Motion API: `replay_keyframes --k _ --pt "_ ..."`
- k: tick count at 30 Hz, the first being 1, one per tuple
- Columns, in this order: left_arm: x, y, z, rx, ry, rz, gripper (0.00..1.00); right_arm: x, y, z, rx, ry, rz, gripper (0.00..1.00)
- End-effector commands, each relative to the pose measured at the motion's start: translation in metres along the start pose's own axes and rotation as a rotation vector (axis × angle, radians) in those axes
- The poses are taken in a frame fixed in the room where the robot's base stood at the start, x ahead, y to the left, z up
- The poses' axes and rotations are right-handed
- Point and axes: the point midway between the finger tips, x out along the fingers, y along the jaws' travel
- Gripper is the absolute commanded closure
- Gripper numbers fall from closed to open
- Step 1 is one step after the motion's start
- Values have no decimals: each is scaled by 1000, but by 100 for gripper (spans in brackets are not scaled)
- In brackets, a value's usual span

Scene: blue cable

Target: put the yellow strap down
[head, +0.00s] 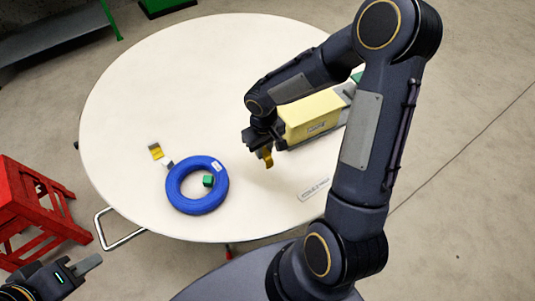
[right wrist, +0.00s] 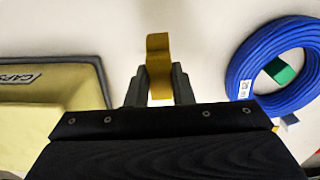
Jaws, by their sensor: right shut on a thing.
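A yellow strap (head: 267,158) is held in my right gripper (head: 263,150), which is shut on it over the white round table (head: 200,60). In the right wrist view the strap (right wrist: 158,62) stands between the two dark fingertips (right wrist: 158,85); whether its lower end touches the table I cannot tell. A coil of blue cable (head: 176,190) lies flat on the table, left of my right gripper; it also shows in the right wrist view (right wrist: 247,70). My left gripper (head: 88,264) is low at the left, away from the table top; its finger opening is unclear.
A yellow box (head: 312,115) stands just right of my right gripper. A green block (head: 208,181) lies inside the coil. A small yellow piece (head: 155,151) and a white piece (head: 166,161) lie left of it. A label (head: 314,189) lies near the front. A red stool (head: 35,205) stands left.

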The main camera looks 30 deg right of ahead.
Motion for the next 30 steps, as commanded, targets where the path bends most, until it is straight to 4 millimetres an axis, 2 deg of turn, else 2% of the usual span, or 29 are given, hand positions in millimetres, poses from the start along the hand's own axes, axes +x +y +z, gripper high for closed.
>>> replay_keyframes --k 6,12,24,25,30 --pt "-2 1 -1 0 0 0 70 18 12 4 1 -4 -2 99" --pt "-4 2 -2 0 0 0 70 42 11 2 -1 -1 -1 99" --pt "0 0 0 0 0 0 70 48 11 2 0 1 0 99" --pt "-1 0 0 0 0 0 70 47 11 2 0 1 0 77" --pt "-2 1 -1 0 0 0 70 46 11 2 0 1 0 57"
